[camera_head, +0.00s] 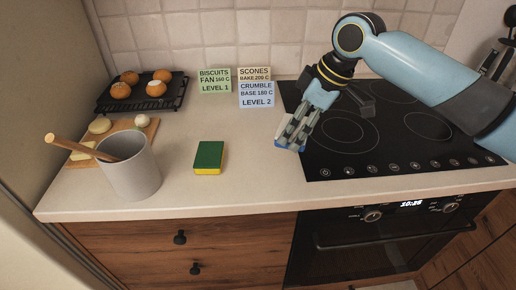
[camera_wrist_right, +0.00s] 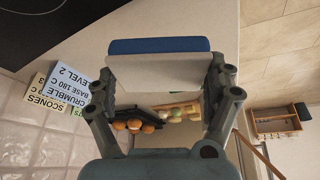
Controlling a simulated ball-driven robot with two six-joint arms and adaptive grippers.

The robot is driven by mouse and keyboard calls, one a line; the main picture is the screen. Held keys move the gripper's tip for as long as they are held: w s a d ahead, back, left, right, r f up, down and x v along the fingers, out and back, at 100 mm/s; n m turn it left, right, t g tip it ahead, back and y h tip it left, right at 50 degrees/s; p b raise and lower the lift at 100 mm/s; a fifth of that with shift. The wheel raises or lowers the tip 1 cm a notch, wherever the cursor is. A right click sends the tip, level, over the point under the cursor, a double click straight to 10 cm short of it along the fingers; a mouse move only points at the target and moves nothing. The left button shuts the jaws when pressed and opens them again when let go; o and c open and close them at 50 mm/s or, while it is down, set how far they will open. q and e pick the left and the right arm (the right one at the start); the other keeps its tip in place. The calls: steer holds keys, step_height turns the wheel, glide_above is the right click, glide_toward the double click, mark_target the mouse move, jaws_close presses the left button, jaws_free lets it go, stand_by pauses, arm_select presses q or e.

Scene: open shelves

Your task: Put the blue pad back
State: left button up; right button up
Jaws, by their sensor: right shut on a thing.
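My right gripper (camera_head: 293,132) hangs over the left edge of the black hob in the head view. It is shut on the blue pad (camera_head: 282,146), which shows only as a small blue and white edge below the fingers. In the right wrist view the blue pad (camera_wrist_right: 160,46) spans the gap between the two fingers of the right gripper (camera_wrist_right: 163,78). It has a blue layer and a white layer, and the fingers grip its sides. My left gripper is in neither view.
A green and yellow sponge (camera_head: 209,157) lies on the counter (camera_head: 245,185), left of the gripper. Recipe cards (camera_head: 256,94) stand by the tiled wall. A grey pot (camera_head: 130,175) with a wooden handle, a board (camera_head: 142,130) and a black rack (camera_head: 118,103) of buns are further left.

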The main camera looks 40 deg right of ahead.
mark_target(252, 160)
steer(key=w+a+f, duration=0.1)
steer(key=w+a, duration=0.1)
steer(key=w+a+f, duration=0.1)
steer(key=w+f, duration=0.1)
steer(key=w+a+f, duration=0.2)
steer(key=shift+w+a+p, duration=0.15)
steer(key=shift+a+p, duration=0.2)
steer(key=shift+w+a+f, duration=0.1)
steer(key=shift+f, duration=0.1)
step_height(252, 160, down, 4)
steer(key=shift+r, duration=0.25)
steer(key=shift+f, duration=0.15)
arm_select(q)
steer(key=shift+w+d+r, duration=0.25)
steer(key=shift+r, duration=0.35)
arm_select(e)
steer(key=o, duration=0.8)
steer(key=shift+o, duration=0.2)
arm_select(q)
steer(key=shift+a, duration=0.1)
